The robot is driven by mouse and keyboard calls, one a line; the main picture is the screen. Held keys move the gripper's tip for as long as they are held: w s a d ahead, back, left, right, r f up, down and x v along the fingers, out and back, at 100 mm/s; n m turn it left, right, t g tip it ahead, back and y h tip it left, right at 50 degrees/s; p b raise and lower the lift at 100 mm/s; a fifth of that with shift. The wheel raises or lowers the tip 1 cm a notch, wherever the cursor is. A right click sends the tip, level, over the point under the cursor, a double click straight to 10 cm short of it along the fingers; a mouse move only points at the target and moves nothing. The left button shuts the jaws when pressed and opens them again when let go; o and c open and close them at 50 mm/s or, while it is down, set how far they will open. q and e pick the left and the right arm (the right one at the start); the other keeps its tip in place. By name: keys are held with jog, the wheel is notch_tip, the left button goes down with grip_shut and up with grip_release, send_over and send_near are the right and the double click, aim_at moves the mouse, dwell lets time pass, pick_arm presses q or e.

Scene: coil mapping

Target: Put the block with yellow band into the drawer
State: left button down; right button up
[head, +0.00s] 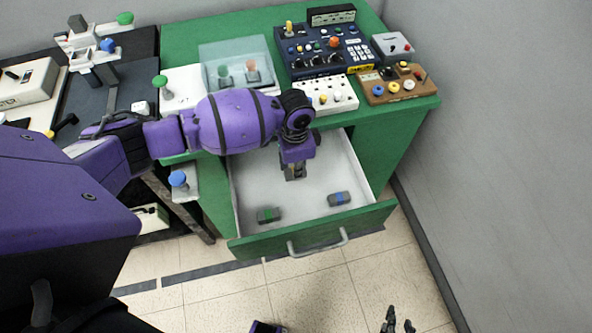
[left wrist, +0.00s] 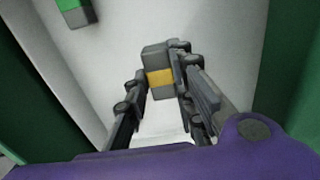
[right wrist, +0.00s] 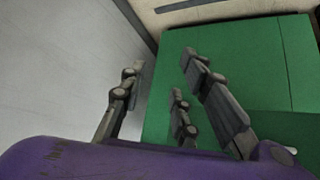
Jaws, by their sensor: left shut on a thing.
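The grey block with a yellow band (left wrist: 160,78) is between the fingers of my left gripper (head: 294,173), which is shut on it. The green drawer (head: 368,219) is pulled out, with a white inside, and my left gripper points down into it near its back part. I cannot tell whether the block touches the drawer floor. In the head view the band is hidden. My right gripper (head: 398,324) is low at the bottom edge of the head view; in the right wrist view (right wrist: 165,65) its fingers are apart and empty.
A green-banded block (head: 268,215) and a blue-banded block (head: 339,198) lie in the drawer's front part. The green table (head: 185,45) above carries a control panel (head: 325,48) and several switch boxes. A grey wall (head: 500,120) stands at the right.

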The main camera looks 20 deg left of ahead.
pick_arm(q)
jog(key=shift+w+a+f, duration=0.15)
jog(key=shift+w+f, duration=0.25)
jog(key=shift+f, duration=0.05)
notch_tip(320, 180, down, 3)
jog(key=shift+w+a+f+b, duration=0.1)
jog(key=shift+w+b, duration=0.05)
jog(key=shift+b, duration=0.2)
jog(key=shift+f, duration=0.15)
jog(key=shift+f, duration=0.15)
jog(key=c, duration=1.5)
grip_release()
